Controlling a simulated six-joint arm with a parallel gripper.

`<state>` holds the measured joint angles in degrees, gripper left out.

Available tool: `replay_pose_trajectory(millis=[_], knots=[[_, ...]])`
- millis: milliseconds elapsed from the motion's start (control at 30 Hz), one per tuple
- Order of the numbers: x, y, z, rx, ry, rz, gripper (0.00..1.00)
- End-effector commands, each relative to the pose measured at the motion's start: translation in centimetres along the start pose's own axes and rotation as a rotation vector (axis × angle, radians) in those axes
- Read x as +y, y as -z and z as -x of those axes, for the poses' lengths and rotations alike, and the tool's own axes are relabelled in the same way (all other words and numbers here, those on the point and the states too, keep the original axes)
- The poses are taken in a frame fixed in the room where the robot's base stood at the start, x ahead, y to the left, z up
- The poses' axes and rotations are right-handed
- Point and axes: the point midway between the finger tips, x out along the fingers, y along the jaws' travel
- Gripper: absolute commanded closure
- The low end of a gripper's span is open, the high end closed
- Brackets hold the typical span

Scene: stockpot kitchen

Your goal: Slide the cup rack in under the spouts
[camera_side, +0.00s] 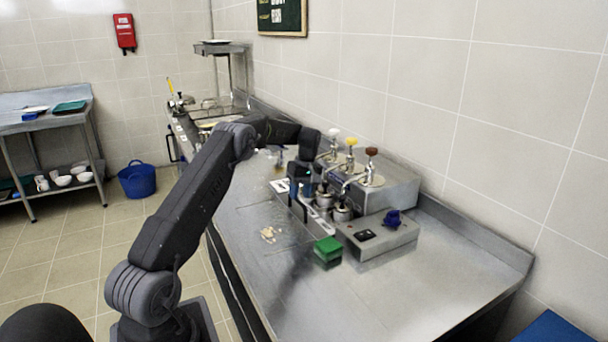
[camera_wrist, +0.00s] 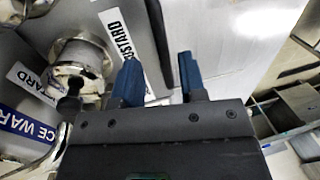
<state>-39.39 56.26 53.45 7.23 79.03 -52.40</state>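The cup rack (camera_side: 318,222) is a low grey metal piece with white label strips, standing on the counter in front of the dispensers. Metal cups (camera_side: 342,213) sit in it, close to the spouts (camera_side: 347,184). In the wrist view, a grey panel (camera_wrist: 112,45) carries a "CUSTARD" label, with a metal cup (camera_wrist: 75,72) at its left. My gripper (camera_side: 300,186) is low at the rack's far-left end. In the wrist view its blue fingers (camera_wrist: 160,78) are apart, with the panel's edge showing between them. I cannot tell whether they touch it. My arm partly hides the rack.
The dispenser box (camera_side: 393,193) has pumps with white, yellow and brown knobs. A green sponge (camera_side: 327,250) and crumbs (camera_side: 268,235) lie in front. The near-right counter (camera_side: 440,275) is clear.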

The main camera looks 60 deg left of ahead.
Motion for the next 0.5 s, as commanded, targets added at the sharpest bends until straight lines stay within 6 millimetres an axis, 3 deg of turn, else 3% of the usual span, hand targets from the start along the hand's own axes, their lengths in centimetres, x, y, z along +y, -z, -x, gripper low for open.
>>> replay_pose_trajectory(millis=[333, 500], knots=[[0.1, 0.0, 7.5, 0.004, -0.006, -0.001, 0.62], [0.1, -0.1, 10.3, 0.003, -0.005, 0.0, 0.62]])
